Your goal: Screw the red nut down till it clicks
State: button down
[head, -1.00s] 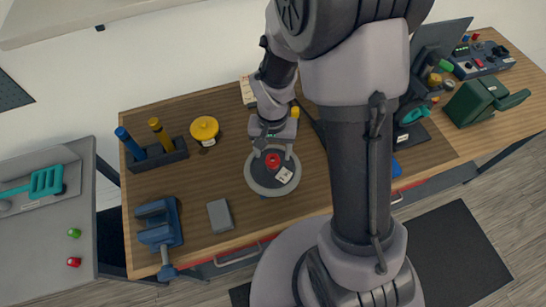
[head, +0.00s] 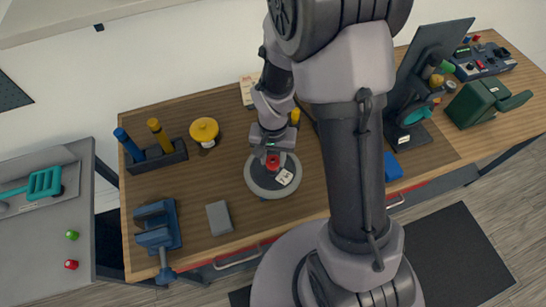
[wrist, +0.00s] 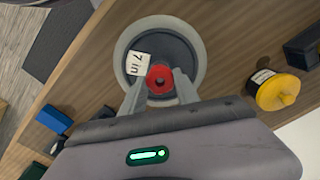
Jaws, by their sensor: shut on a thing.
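The red nut (head: 272,163) sits at the middle of a round disc with a pale grey rim (head: 251,180) and a dark centre. In the wrist view the nut (wrist: 160,79) shows as a red ring with a dark hole. My gripper (head: 272,157) is shut on the nut, one finger on each side of it. The fingers lie over part of the disc (wrist: 198,62). A white label (wrist: 137,64) reading "7 in" lies on the disc beside the nut. What lies under the nut is hidden.
A yellow-topped round pot (head: 204,131), a dark holder with blue and yellow handles (head: 158,156), a blue vise (head: 158,227) and a grey block (head: 219,217) stand left of the disc. A dark machine (head: 412,115) stands to the right. The wood between them is bare.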

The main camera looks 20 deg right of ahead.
aim_at(273, 162)
jog(key=shift+f+m+b, duration=0.15)
jog(key=shift+m+b, duration=0.25)
jog(key=shift+m, duration=0.4)
jog(key=c, duration=1.3)
grip_release()
jog(key=shift+m, duration=0.4)
jog(key=shift+c, duration=0.2)
jog(key=o, duration=0.5)
notch_tip(273, 162, up, 18)
jog(key=p, duration=0.4)
jog(key=s+a+f+n+t+y+b, duration=0.1)
jog(key=s+a+f+t+b, duration=0.1)
jog(key=s+b, duration=0.4)
jog(key=s+a+f+n+t+y+b, duration=0.1)
jog(key=s+a+f+n+t+b, duration=0.1)
jog(key=s+b, duration=0.5)
jog(key=f+t+b, duration=0.1)
jog(key=b, duration=0.4)
jog(key=shift+f+n+t, duration=0.3)
jog(key=shift+f+t, duration=0.05)
jog(key=shift+t, duration=0.05)
